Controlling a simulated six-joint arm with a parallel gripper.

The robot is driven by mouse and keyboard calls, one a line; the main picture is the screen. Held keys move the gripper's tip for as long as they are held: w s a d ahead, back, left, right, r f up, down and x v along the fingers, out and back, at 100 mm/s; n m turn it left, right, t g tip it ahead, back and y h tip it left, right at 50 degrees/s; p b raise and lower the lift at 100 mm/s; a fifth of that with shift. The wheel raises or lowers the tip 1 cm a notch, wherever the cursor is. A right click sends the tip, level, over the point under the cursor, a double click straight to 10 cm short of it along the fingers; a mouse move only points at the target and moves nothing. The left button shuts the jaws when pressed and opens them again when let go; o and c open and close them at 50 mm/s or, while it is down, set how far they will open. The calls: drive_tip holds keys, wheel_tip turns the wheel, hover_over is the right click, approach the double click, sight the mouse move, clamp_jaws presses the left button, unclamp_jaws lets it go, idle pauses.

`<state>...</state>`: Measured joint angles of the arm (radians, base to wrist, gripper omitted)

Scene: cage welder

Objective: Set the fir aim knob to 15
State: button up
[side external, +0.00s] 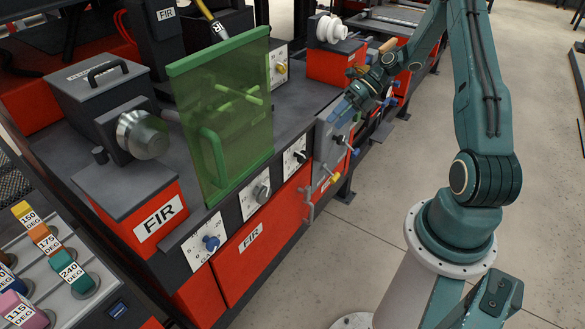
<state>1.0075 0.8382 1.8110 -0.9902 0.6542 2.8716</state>
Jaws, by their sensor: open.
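Several dial knobs sit on white plates along the front edge of the machine marked FIR. One is a blue knob (210,243), one a grey knob (261,192) and one a black knob (299,157). A yellow knob (280,68) is on a plate further back, behind the green screen. The dial lettering is too small to read, so I cannot tell which is the aim knob or its setting. My gripper (338,113) is open, above the grey panel right of the black knob, apart from these dials. I see nothing held in it.
A green see-through screen (228,120) with a handle stands on the bench behind the front dials. Small levers, one yellow-tipped (334,178), stick out from the front near my gripper. Coloured degree-marked blocks (70,271) stand at the lower left. The floor (350,240) in front is clear.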

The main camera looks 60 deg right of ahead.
sight(305, 152)
drive_tip(key=a+r+n+h, duration=0.1)
drive_tip(key=a+r+h, duration=0.2)
drive_tip(key=a+h, duration=0.2)
drive_tip(key=shift+a+r, duration=0.2)
drive_tip(key=shift+a, duration=0.4)
drive_tip(key=shift+f, duration=0.1)
drive_tip(key=shift+s+x, duration=0.15)
drive_tip(key=shift+x, duration=3.25)
drive_tip(key=shift+s+x, duration=0.1)
drive_tip(key=shift+x, duration=3.25)
drive_tip(key=shift+d+f, duration=0.15)
drive_tip(key=shift+f, duration=0.05)
drive_tip(key=shift+c, duration=0.5)
drive_tip(key=c, duration=0.9)
drive_tip(key=shift+g, duration=0.3)
